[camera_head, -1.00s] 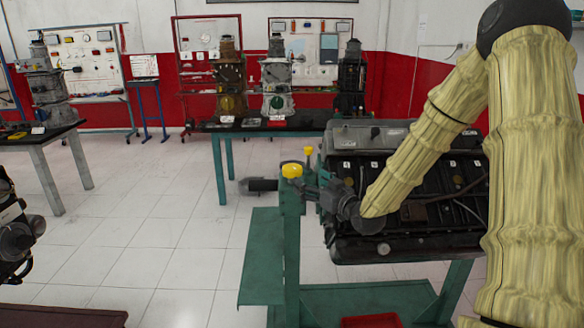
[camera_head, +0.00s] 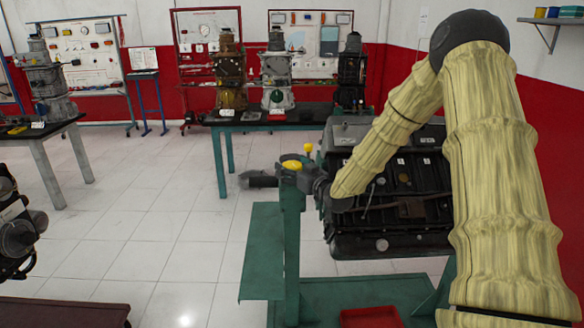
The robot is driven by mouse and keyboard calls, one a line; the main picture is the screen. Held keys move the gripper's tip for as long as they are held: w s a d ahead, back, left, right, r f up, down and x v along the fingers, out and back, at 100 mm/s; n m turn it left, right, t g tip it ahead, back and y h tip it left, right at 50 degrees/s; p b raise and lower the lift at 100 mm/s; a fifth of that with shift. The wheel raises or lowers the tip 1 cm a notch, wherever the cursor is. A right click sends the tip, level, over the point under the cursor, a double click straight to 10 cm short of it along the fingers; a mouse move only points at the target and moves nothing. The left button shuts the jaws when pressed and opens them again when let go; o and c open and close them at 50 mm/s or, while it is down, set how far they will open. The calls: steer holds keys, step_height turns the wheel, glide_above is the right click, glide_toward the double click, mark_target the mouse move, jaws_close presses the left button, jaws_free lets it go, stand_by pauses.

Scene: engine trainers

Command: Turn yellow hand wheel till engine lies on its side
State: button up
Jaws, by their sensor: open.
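The yellow hand wheel shows as a flattened yellow knob (camera_head: 291,164) on top of the green stand's post (camera_head: 292,250), with a smaller yellow knob (camera_head: 308,148) just behind it. My gripper (camera_head: 306,177) is open, right of and slightly below the nearer knob. Its fingers overlap the dark mechanism there, so I cannot tell whether they touch it. The black engine (camera_head: 400,210) hangs on the right side of the post, with its grey cover (camera_head: 350,132) at the top and far side.
A dark cylinder (camera_head: 262,180) sticks out left of the post. A red tray (camera_head: 370,317) lies on the stand's base. A table with several engine models (camera_head: 277,85) stands behind. Another engine (camera_head: 15,235) is at the left edge. The floor (camera_head: 160,230) between is clear.

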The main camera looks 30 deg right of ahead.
steer(key=c, duration=1)
steer(key=shift+m+h+b, duration=0.3)
steer(key=shift+h, duration=0.2)
